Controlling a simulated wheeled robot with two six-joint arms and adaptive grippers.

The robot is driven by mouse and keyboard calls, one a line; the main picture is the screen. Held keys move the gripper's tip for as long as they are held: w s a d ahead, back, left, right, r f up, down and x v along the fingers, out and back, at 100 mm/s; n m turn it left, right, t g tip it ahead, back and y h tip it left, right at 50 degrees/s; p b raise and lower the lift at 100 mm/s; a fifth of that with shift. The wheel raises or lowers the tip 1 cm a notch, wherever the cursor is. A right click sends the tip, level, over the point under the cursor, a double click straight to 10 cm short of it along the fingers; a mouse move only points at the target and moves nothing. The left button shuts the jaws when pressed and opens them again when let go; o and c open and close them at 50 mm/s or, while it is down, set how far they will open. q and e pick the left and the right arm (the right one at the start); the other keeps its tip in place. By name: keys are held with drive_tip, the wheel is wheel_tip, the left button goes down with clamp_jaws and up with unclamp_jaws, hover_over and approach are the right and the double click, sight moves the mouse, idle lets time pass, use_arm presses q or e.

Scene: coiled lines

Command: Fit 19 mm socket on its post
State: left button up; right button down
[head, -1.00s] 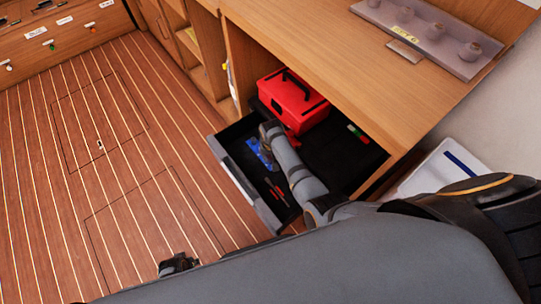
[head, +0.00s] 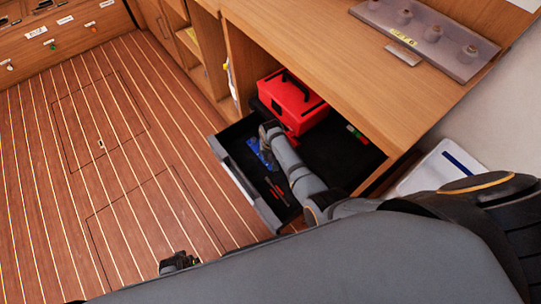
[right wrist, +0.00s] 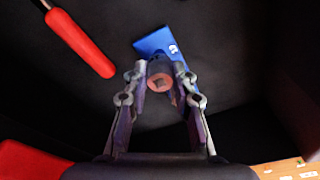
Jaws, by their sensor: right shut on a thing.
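A socket (right wrist: 160,83), round with a square hole, is held between the fingertips of my right gripper (right wrist: 162,92) in the right wrist view. Its size mark is not readable. In the head view my right arm reaches down into the open drawer, and the right gripper (head: 266,137) is mostly hidden. The post rack (head: 425,34) is a grey plate with several stubby posts on the counter at the upper right, well away from the gripper. A dark part at the bottom edge appears to be my left gripper (head: 178,262); its jaws cannot be made out.
The open drawer (head: 240,180) holds a red toolbox (head: 293,100), a blue item (head: 256,152), which also shows behind the socket in the right wrist view (right wrist: 160,42), and red-handled tools (head: 276,190). The counter (head: 310,40) overhangs the drawer's back. Its top is largely clear.

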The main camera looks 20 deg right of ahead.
drive_tip(key=shift+f, duration=0.15)
drive_tip(key=shift+f+b, duration=0.65)
drive_tip(key=shift+f, duration=0.15)
drive_tip(key=c, duration=0.7)
unclamp_jaws()
wheel_tip(320, 180, up, 5)
drive_tip(key=p, duration=0.5)
drive_tip(key=shift+r+p, duration=0.15)
drive_tip(key=shift+p, duration=0.25)
